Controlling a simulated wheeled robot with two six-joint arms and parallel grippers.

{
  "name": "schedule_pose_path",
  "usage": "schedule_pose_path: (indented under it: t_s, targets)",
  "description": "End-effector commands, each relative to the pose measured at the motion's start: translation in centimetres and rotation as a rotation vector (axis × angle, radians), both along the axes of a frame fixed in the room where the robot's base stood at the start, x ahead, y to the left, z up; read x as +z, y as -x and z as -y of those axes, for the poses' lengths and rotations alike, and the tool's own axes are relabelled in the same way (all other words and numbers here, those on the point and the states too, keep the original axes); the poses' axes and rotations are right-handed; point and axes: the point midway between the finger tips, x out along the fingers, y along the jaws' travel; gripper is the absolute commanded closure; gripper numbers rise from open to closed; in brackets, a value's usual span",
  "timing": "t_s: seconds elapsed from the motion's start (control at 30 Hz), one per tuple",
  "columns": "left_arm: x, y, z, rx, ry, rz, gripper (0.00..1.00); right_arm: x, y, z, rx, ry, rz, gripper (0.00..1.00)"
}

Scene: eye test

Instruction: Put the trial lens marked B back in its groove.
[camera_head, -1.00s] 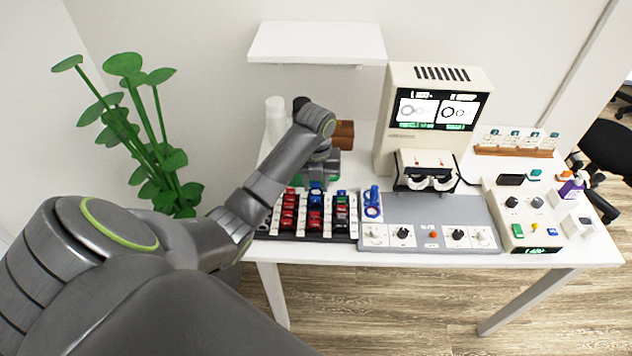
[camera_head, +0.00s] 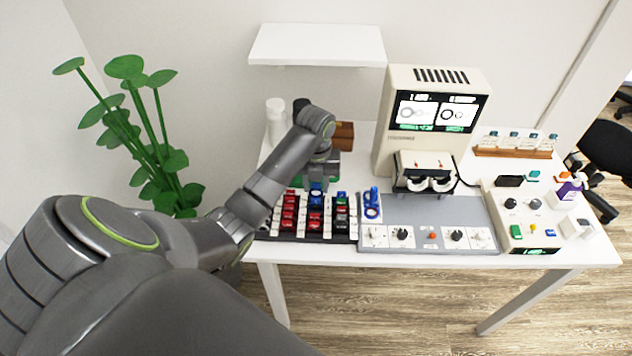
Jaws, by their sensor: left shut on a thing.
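The lens tray (camera_head: 270,235) is a dark and white rack at the table's front left, with several red, blue and green-topped lenses in rows. My left gripper (camera_head: 317,182) is at the back middle of this rack, pointing down. It is shut on a blue lens (camera_head: 316,190), whose lower part is at the rack; I cannot tell whether it sits in a groove. No letter B is readable at this size. Another blue ring-shaped lens (camera_head: 371,206) stands on the grey panel just right of the rack. My right gripper is not in view.
The grey panel (camera_head: 425,210) with knobs lies right of the rack. A beige machine (camera_head: 383,125) with a screen stands behind it.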

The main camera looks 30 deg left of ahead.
Motion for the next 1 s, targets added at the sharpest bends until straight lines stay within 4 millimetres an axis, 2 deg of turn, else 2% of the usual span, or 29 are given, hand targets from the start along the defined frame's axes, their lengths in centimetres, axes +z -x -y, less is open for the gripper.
schedule_pose_path:
  t_s: [0.37, 1.0]
  targets:
    - [-0.2, 0.0, 0.0, 0.0, 0.001, -0.001, 0.88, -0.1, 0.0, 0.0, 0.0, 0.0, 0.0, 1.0]
    - [-2.1, 0.0, 0.0, 0.0, 0.0, 0.0, 0.88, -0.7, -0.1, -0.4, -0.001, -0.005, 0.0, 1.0]
